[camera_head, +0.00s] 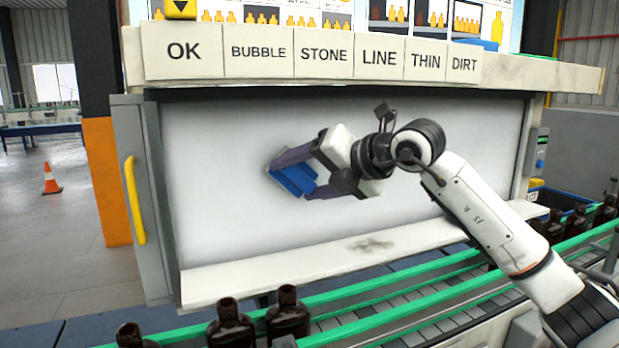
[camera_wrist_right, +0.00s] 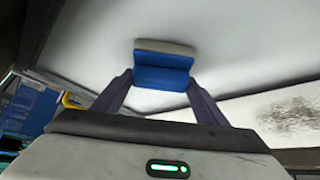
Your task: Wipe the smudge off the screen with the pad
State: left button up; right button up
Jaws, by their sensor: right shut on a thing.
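The screen (camera_head: 215,150) is a wide, pale upright panel under the row of labels. A dark grey smudge (camera_head: 370,245) shows on the white ledge (camera_head: 240,280) along the screen's foot. It also shows at the right of the right wrist view (camera_wrist_right: 298,115). My right gripper (camera_head: 292,172) is shut on the blue pad (camera_head: 293,181), in front of the screen, above and left of the smudge. In the right wrist view the pad (camera_wrist_right: 163,68) sits between the fingertips, its pale grey side facing away. I cannot tell if it touches the screen. My left gripper is not in view.
A label strip (camera_head: 315,57) overhangs the screen. A yellow handle (camera_head: 135,200) stands at the left side of its frame. Below runs a conveyor with green rails (camera_head: 345,298) and brown bottles (camera_head: 288,313). More bottles (camera_head: 575,218) stand at right.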

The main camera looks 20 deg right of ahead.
jog(key=shift+a, duration=1.2)
jog(key=shift+s, duration=0.15)
jog(key=shift+s+d+b, duration=0.2)
jog(key=shift+s+b, duration=1.65)
jog(key=shift+s, duration=1.05)
jog(key=s+b, duration=0.1)
jog(key=s, duration=0.2)
